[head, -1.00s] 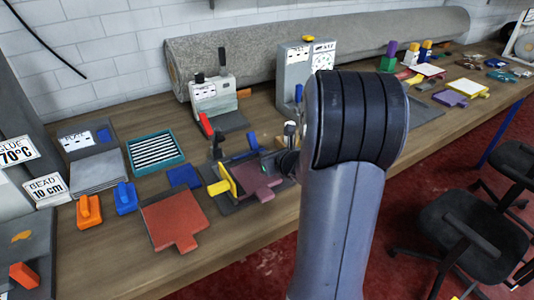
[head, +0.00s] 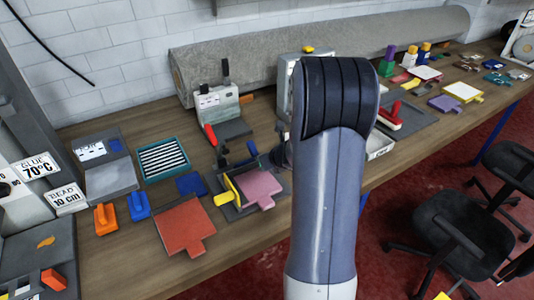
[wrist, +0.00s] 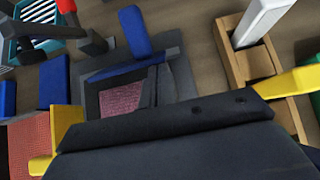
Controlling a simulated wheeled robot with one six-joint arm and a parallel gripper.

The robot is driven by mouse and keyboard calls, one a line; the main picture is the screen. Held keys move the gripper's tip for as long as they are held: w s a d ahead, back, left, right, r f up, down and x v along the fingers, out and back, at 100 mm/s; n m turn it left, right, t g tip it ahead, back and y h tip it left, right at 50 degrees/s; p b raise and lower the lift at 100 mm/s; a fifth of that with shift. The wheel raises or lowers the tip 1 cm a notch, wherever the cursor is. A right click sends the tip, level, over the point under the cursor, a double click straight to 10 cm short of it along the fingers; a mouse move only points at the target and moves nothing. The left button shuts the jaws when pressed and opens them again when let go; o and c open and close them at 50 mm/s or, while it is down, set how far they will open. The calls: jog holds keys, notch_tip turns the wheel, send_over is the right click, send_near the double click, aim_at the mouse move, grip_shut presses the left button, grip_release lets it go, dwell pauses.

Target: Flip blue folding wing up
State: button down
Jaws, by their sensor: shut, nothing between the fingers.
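The blue folding wing (head: 240,164) is at the back edge of a dark fixture (head: 229,212), left of my arm. Its blue handle (head: 252,148) points away toward the wall. In the wrist view the wing (wrist: 122,73) is a narrow blue strip with its handle (wrist: 134,30) behind it; its exact tilt is hard to tell. A pink piece (head: 260,188) lies on the fixture. A yellow wing (head: 234,191) stands at the left side. My gripper (wrist: 165,127) is a dark shape across the wrist view's lower part, shut and empty, nearer than the blue wing and apart from it.
A red piece (head: 184,226) and a blue pad (head: 191,184) lie left of the fixture. A wooden holder (wrist: 250,62) with a white-handled tool is close on the right in the wrist view. A machine with a red lever (head: 211,134) stands behind. My arm hides the bench to the right.

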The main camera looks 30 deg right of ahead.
jog(key=shift+w+r+p, duration=0.4)
jog(key=shift+r+p, duration=0.1)
jog(key=shift+p, duration=0.15)
jog(key=shift+w+r+p, duration=0.2)
jog(key=shift+w+r, duration=0.15)
jog(key=shift+w, duration=0.2)
jog(key=shift+w+r+p, duration=0.15)
jog(key=shift+w+r, duration=0.15)
jog(key=shift+w, duration=0.25)
jog(key=shift+w+a+r, duration=0.1)
jog(key=shift+w+r, duration=0.05)
jog(key=shift+w, duration=0.05)
jog(key=shift+r, duration=0.1)
jog(key=shift+r+p, duration=0.5)
jog(key=shift+p, duration=0.15)
notch_tip(320, 180, up, 8)
jog(key=s+p, duration=0.2)
jog(key=p, duration=0.4)
jog(key=shift+s+r, duration=0.2)
jog(key=shift+s, duration=0.15)
jog(key=shift+f, duration=0.1)
